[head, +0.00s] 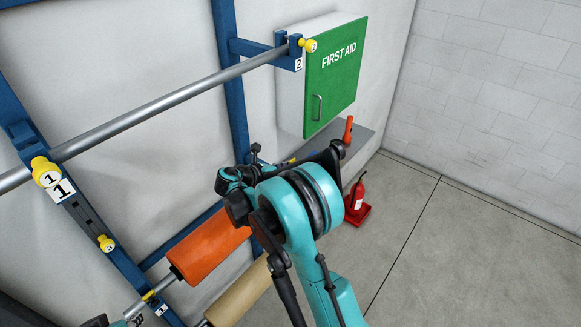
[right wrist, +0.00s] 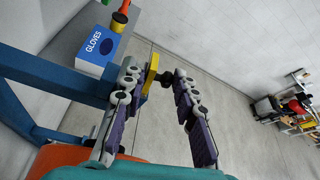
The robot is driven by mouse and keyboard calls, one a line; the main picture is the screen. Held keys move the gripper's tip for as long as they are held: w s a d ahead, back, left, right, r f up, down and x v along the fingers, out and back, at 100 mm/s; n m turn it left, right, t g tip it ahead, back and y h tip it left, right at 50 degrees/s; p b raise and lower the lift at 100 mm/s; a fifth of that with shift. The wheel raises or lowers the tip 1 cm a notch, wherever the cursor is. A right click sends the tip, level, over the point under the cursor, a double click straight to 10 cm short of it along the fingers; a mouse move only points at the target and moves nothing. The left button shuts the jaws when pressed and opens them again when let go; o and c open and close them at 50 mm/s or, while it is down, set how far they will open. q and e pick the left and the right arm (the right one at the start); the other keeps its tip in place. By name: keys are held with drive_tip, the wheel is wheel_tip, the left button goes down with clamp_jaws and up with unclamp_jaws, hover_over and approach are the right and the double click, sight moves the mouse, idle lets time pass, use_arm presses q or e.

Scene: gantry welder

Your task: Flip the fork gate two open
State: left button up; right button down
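In the head view, a blue bracket labelled 2 (head: 297,62) holds the far end of a long grey bar, with a yellow knob (head: 308,45) at its tip. My right arm fills the middle of the head view, and its gripper is mostly hidden behind its own wrist. In the right wrist view, my right gripper (right wrist: 156,80) is open.
Bracket 1 (head: 62,188) has a yellow knob (head: 45,172). Below the bar are an orange roll (head: 210,245) and a tan roll (head: 240,297). A GLOVES box (right wrist: 97,50) is near my right gripper.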

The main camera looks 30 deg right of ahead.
drive_tip(key=shift+s, duration=0.1)
drive_tip(key=shift+s+d+f+m+t+y+b, duration=0.25)
drive_tip(key=shift+s+m+t+b, duration=0.3)
drive_tip(key=shift+m+b, duration=0.5)
drive_tip(key=shift+s+d+f+m+t+y+b, duration=0.1)
drive_tip(key=shift+s+f+m+t+y+b, duration=0.25)
drive_tip(key=shift+m+t+b, duration=0.5)
drive_tip(key=shift+s+d+f+m+t+y+b, duration=0.25)
drive_tip(key=shift+s+m+t+b, duration=0.25)
drive_tip(key=shift+m+b, duration=0.7)
drive_tip(key=c, duration=1.4)
unclamp_jaws()
drive_tip(key=shift+o, duration=0.2)
drive_tip(key=shift+s, duration=0.1)
drive_tip(key=shift+r, duration=0.1)
drive_tip(key=v, duration=1.2)
